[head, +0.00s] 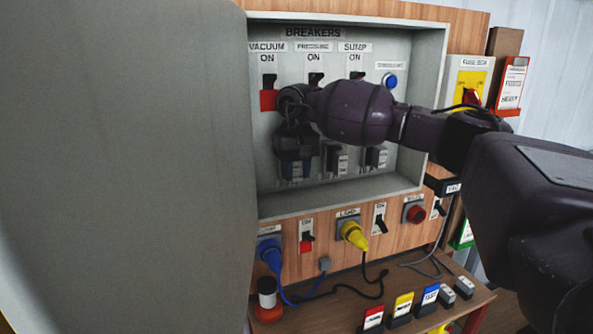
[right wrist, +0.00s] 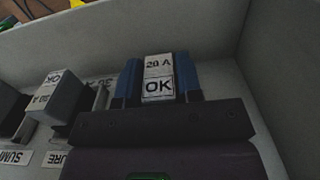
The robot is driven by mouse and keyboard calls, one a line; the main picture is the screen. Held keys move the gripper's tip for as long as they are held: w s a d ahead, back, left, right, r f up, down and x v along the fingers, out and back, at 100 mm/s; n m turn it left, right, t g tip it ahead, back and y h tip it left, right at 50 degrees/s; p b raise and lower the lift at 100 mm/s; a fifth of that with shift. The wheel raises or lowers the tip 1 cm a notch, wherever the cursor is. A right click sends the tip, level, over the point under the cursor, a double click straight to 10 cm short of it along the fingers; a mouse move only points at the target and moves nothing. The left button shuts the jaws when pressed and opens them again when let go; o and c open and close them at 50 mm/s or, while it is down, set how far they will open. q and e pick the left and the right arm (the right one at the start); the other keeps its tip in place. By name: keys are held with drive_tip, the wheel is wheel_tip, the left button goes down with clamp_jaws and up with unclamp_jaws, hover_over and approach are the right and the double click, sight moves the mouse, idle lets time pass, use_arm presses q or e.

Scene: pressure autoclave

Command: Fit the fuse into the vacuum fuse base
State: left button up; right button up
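My right gripper (head: 296,168) reaches into the breaker panel at the lower left, below the vacuum breaker (head: 268,98). In the right wrist view its two blue fingertips (right wrist: 158,80) stand on either side of the fuse (right wrist: 158,78), which has a white label reading 20 A and OK. The fingers look shut on it. The vacuum fuse base is hidden behind the gripper and fuse, so I cannot tell how deep the fuse sits. My left gripper is not in view.
The pressure fuse (head: 337,158) and sump fuse (head: 376,157) sit beside my gripper. The panel's side walls and lower lip (head: 345,200) enclose the space. A large grey door (head: 120,150) fills the left. Plugs and a shelf with several small coloured blocks lie below.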

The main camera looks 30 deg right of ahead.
drive_tip(key=o, duration=0.4)
wheel_tip(320, 180, up, 2)
drive_tip(key=shift+r, duration=0.25)
wheel_tip(320, 180, up, 7)
drive_tip(key=shift+b, duration=0.6)
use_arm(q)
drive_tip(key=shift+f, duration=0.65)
use_arm(e)
drive_tip(key=shift+r, duration=0.7)
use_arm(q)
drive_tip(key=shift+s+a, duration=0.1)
